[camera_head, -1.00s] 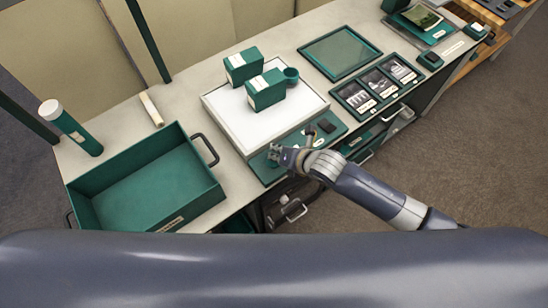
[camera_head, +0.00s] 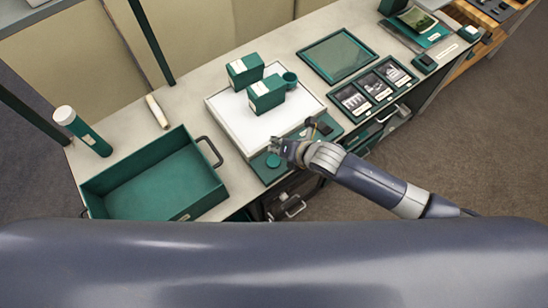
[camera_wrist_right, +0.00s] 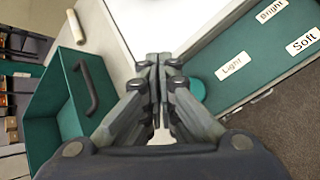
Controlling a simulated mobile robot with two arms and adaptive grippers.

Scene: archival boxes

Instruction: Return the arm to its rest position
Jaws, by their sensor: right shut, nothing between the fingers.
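My right gripper (camera_head: 276,146) is shut and empty. In the head view it hangs over the green board (camera_head: 262,170) at the front edge of the table, just in front of the white platform (camera_head: 226,128). In the right wrist view its fingertips (camera_wrist_right: 160,62) meet above the platform's edge, with the green board to the right, bearing labels "Light", "Bright" and "Soft". A round green piece (camera_head: 273,160) lies on the board just below the fingers. My left gripper does not show in either view.
A green open tray (camera_head: 215,190) with handles stands left of the platform. Framed photographs (camera_head: 375,86) and a green-framed panel (camera_head: 338,54) lie to the right. A capped tube (camera_head: 84,132) stands at far left.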

